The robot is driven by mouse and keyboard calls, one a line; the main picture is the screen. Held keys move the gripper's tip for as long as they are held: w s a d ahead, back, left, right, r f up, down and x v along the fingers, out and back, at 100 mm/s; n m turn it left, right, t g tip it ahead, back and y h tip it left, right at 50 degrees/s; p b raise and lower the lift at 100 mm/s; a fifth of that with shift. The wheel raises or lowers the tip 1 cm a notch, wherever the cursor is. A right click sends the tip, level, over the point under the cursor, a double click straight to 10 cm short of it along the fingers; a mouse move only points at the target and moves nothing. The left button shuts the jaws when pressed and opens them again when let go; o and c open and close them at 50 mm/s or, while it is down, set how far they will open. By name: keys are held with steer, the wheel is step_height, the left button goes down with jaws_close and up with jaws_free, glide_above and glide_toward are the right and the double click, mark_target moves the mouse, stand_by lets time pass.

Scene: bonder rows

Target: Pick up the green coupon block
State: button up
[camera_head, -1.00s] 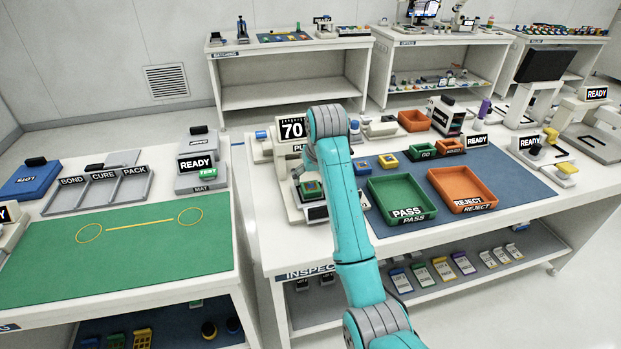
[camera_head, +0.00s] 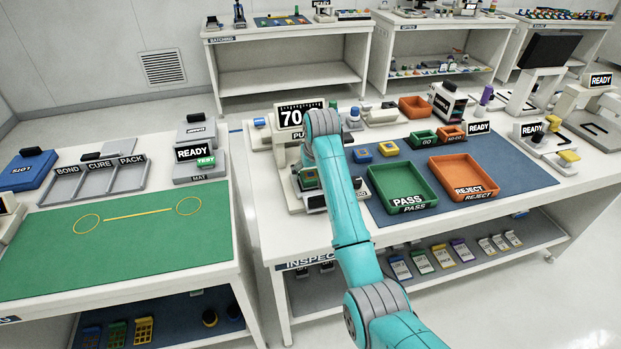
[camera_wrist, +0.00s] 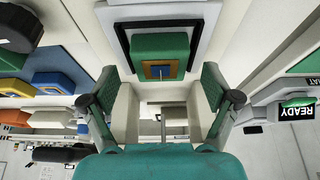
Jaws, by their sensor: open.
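The green coupon block (camera_head: 309,178) sits on the tester under the "70" display, just left of my arm in the head view. In the wrist view the green block (camera_wrist: 160,54) has a gold and blue square on its face and sits in a dark-edged seat. My gripper (camera_wrist: 160,86) is open, with its two green-padded fingers apart. The block appears centred between the finger lines, toward the top of the picture, and nothing is held. In the head view my arm hides the gripper.
A blue block (camera_head: 361,156) and a yellow block (camera_head: 388,149) lie right of my arm. The green PASS tray (camera_head: 431,203) and orange REJECT tray (camera_head: 490,190) stand on the blue mat. The "70" display (camera_head: 291,117) rises close behind the green block. The green mat (camera_head: 130,245) at left is clear.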

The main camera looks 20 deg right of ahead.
steer(key=shift+w+f, duration=0.25)
steer(key=shift+f, duration=0.4)
steer(key=c, duration=1.4)
